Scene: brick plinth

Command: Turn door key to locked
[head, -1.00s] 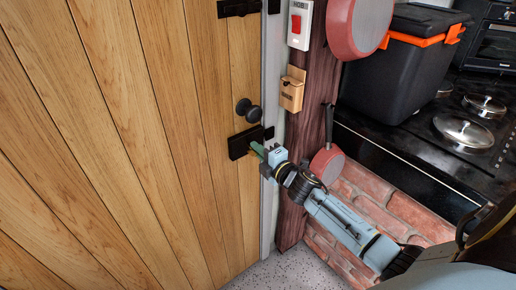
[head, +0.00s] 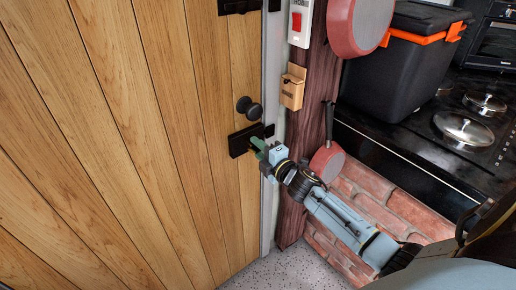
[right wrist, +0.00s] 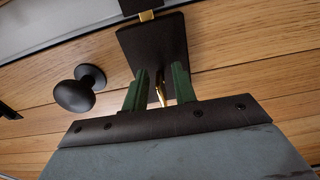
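The wooden door (head: 130,130) fills the left of the head view, with a black lock plate (head: 238,143) below its round black knob (head: 248,109). In the right wrist view, a gold key (right wrist: 160,92) stands out from the dark lock plate (right wrist: 155,45). My right gripper (right wrist: 160,68) has its two green fingers on either side of the key, with a visible gap on each side. It also shows at the lock in the head view (head: 257,144), where the key cannot be made out. My left gripper is not in view.
The knob (right wrist: 80,90) is close to the left finger in the right wrist view. Right of the door frame are a small wooden box (head: 292,88), a hanging red pan (head: 327,161), a black and orange cooler (head: 400,65) and a stove (head: 470,125).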

